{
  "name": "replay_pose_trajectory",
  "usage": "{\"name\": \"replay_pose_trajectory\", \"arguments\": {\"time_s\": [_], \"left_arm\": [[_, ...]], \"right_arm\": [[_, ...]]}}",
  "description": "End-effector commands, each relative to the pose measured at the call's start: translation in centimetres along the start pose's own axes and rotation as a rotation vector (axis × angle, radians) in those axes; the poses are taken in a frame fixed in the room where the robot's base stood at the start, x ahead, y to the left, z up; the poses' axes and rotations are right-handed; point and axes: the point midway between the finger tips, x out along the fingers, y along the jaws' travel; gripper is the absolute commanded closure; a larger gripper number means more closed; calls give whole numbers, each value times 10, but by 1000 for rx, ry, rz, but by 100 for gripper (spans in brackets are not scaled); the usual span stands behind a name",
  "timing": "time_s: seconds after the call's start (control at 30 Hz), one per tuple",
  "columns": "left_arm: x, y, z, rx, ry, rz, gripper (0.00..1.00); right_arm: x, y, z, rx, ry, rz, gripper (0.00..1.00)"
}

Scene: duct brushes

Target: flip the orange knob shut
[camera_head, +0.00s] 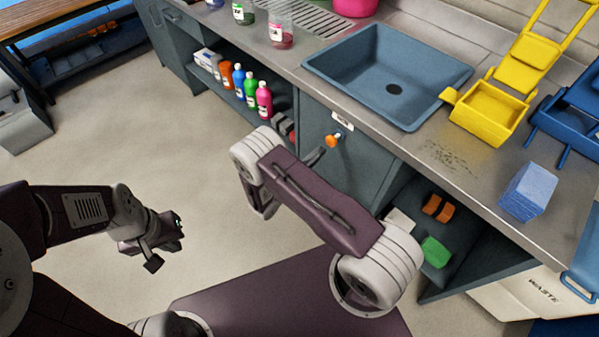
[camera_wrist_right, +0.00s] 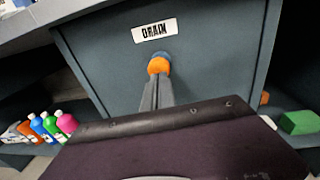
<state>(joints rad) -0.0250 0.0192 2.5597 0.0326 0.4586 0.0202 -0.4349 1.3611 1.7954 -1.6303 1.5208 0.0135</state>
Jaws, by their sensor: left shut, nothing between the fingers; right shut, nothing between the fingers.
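The orange knob (camera_head: 333,140) sticks out from the grey cabinet front under the sink. In the right wrist view the knob (camera_wrist_right: 158,66) shows below the DRAIN label (camera_wrist_right: 155,31), with a blue part behind its top. My right gripper (camera_head: 316,156) is shut and empty, pointing at the knob from the front. In the right wrist view its closed fingertips (camera_wrist_right: 157,82) overlap the knob's lower edge; I cannot tell whether they touch it. My left gripper (camera_head: 154,260) is shut and empty, low over the open floor at the left, far from the knob.
A blue sink (camera_head: 390,75) is set in the counter above the knob. Several coloured bottles (camera_head: 250,90) stand on the open shelf to the left. A shelf to the right holds a green block (camera_head: 436,251) and orange pieces. A yellow mop wringer (camera_head: 492,110) stands on the counter.

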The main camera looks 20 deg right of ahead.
Motion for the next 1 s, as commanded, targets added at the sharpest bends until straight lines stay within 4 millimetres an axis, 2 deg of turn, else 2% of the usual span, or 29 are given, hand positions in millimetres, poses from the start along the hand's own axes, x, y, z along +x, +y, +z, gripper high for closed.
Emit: {"name": "replay_pose_trajectory", "arguments": {"time_s": [0.03,0.2,0.4,0.6,1.0], "left_arm": [[-1,0,0,0,-1,0,100],[-3,0,0,0,0,0,100],[-3,0,0,0,0,0,100],[-3,0,0,0,0,0,100],[-3,0,0,0,0,0,100]], "right_arm": [[-14,2,1,0,0,7,100],[-56,1,1,0,0,7,100],[-90,0,1,-1,0,4,100],[-101,0,0,0,0,0,100],[-101,-1,1,-1,0,0,100]]}}
